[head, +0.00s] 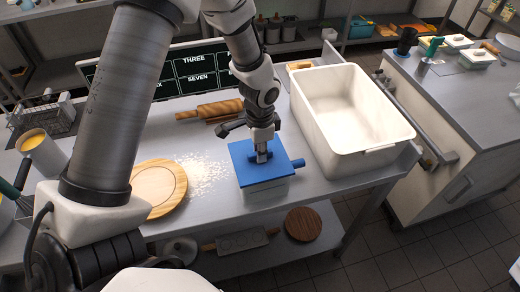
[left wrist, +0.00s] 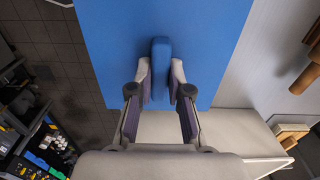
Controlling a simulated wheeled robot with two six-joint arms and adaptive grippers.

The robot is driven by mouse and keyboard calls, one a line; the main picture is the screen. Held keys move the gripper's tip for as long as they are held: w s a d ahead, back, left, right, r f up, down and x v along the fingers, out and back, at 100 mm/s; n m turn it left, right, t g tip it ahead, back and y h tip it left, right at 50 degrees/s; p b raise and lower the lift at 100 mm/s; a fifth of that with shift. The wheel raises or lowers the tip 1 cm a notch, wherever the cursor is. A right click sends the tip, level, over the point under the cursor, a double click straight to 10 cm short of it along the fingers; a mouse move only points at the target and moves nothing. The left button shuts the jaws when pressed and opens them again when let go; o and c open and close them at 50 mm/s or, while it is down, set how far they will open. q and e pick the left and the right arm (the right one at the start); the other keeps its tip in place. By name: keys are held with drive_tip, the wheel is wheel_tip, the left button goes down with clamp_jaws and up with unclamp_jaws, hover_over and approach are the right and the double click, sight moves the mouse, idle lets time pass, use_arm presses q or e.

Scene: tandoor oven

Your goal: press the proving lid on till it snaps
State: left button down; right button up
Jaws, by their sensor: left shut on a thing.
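The blue proving lid (head: 247,172) lies over a pale box (head: 266,190) near the middle of the steel table. I cannot tell whether its edges are seated all round. My left gripper (head: 262,155) reaches down from above and is shut on the lid's raised blue handle. In the left wrist view the two fingers (left wrist: 160,85) stand on either side of the handle, and the flat blue lid (left wrist: 215,50) fills the upper middle. A blue tab sticks out at the lid's right side in the head view. My right gripper is not in view.
A large white tub (head: 345,110) stands close to the right of the box. A round wooden board (head: 158,188) and scattered flour lie to the left. A rolling pin (head: 210,109) lies behind, before a dark menu board (head: 195,70).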

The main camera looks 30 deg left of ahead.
use_arm(q)
drive_tip(key=shift+f+b, duration=0.35)
drive_tip(key=shift+f, duration=0.3)
drive_tip(key=c, duration=1)
unclamp_jaws()
wheel_tip(320, 180, up, 12)
drive_tip(key=shift+r, duration=0.1)
drive_tip(key=shift+s, duration=0.1)
